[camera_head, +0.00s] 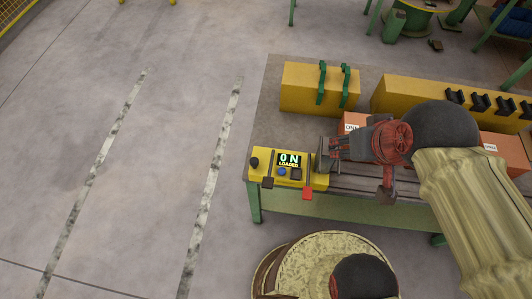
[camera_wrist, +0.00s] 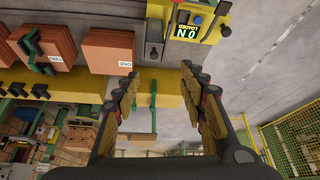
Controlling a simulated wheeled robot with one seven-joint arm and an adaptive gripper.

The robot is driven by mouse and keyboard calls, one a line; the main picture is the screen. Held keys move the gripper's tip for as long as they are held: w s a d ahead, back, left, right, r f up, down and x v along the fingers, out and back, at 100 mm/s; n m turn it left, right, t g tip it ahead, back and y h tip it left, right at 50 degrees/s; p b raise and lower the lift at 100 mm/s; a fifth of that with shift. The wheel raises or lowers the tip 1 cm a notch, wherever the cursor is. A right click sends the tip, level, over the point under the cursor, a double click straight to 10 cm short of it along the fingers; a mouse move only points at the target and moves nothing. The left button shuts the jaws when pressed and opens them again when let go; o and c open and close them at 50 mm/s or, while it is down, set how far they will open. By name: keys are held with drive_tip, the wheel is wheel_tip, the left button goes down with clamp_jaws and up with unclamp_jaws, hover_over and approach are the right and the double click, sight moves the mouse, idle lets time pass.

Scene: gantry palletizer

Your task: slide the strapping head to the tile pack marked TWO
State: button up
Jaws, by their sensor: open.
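A tile pack marked ONE (camera_wrist: 106,46) is an orange stack on the bench in the wrist view. A second orange pack (camera_wrist: 62,42) stands to its left, its label looking like TWO, upside down and small. In the head view, the pack marked ONE (camera_head: 351,120) is partly behind my gripper; another orange pack (camera_head: 504,151) shows at right, its label unclear. A green and dark fitting (camera_wrist: 31,48), possibly the strapping head, overlaps the second pack's left side. My gripper (camera_wrist: 160,80) is open and empty, its fingers spread wide, apart from the packs.
A yellow control box (camera_head: 272,168) reads ON LOADED, with knobs and a red lever, at the bench's left end. A yellow block (camera_head: 305,88) with green brackets (camera_head: 346,85) stands behind. Open floor (camera_head: 165,130) lies left.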

drive_tip(key=w+a+f+n+g+p, duration=0.4)
drive_tip(key=a+f+g+p, duration=0.15)
drive_tip(key=a+f, duration=0.55)
drive_tip(key=n+p, duration=0.2)
drive_tip(key=n, duration=0.1)
hover_over(254, 160)
drive_tip(key=f, duration=0.9)
drive_tip(key=shift+s+d+f, duration=0.1)
drive_tip(key=shift+s+f, duration=0.15)
drive_tip(key=shift+w+f, duration=0.1)
drive_tip(key=shift+w, duration=0.05)
wheel_tip(254, 160, down, 7)
drive_tip(key=shift+f+b, duration=0.2)
drive_tip(key=shift+b, duration=0.1)
drive_tip(key=shift+c, duration=1.1)
drive_tip(key=c, duration=0.8)
clamp_jaws()
